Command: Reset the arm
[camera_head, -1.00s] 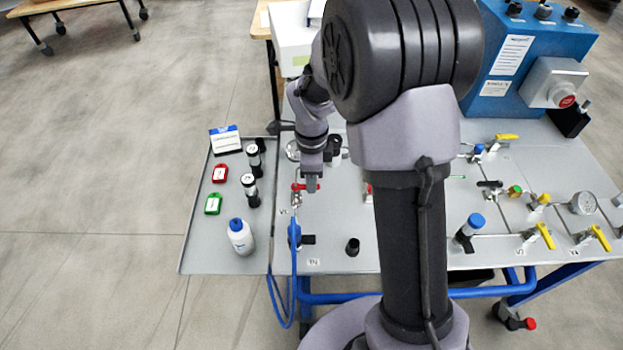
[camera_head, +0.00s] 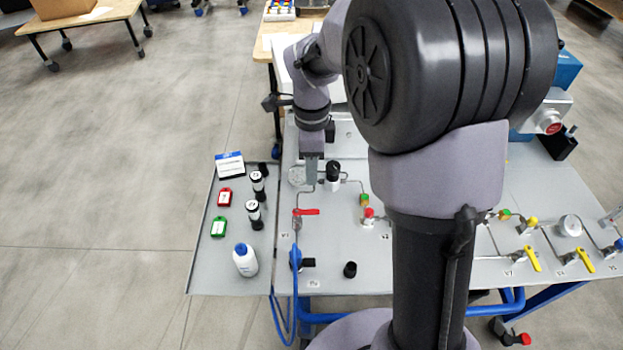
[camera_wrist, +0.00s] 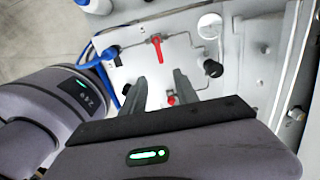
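My gripper (camera_head: 311,181) hangs over the grey panel in the head view, above and behind the red valve handle (camera_head: 306,212). In the wrist view its two dark fingers (camera_wrist: 159,76) are spread apart with nothing between them. The red handle (camera_wrist: 157,45) shows beyond the fingertips there, apart from them. My upper arm covers the middle of the panel in the head view.
The grey panel (camera_head: 335,235) carries a black-capped fitting (camera_head: 333,172), a red-knobbed fitting (camera_head: 369,215) and yellow-handled valves (camera_head: 531,257). A side tray (camera_head: 205,262) at left holds a white bottle (camera_head: 245,260), red and green tags and black cylinders.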

